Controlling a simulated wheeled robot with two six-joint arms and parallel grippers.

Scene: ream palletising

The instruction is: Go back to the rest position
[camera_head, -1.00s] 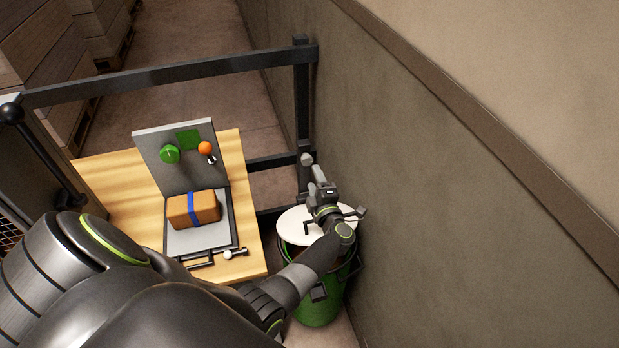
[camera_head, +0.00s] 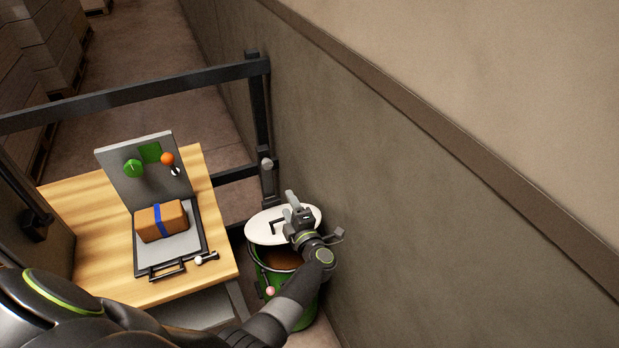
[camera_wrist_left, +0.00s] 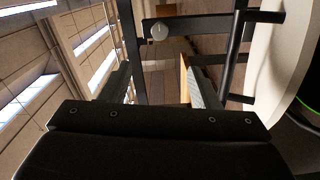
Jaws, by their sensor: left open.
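My left gripper (camera_head: 292,204) is in front of the white lid (camera_head: 262,232) of the green bin (camera_head: 304,318), near the wall. The lid sits toward the far side of the bin, and some of the brown inside shows below it. A dark handle shows on the lid, but I cannot tell whether the gripper touches it. In the left wrist view the jaws (camera_wrist_left: 160,85) are apart with nothing between them, and the white lid (camera_wrist_left: 278,60) is at the right. My right gripper is out of view.
A wooden table (camera_head: 85,225) left of the bin bears a grey panel device (camera_head: 112,172) and a brown parcel (camera_head: 150,226) with a blue band. A dark rail (camera_head: 150,88) runs behind the table. A wall (camera_head: 420,230) stands close on the right.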

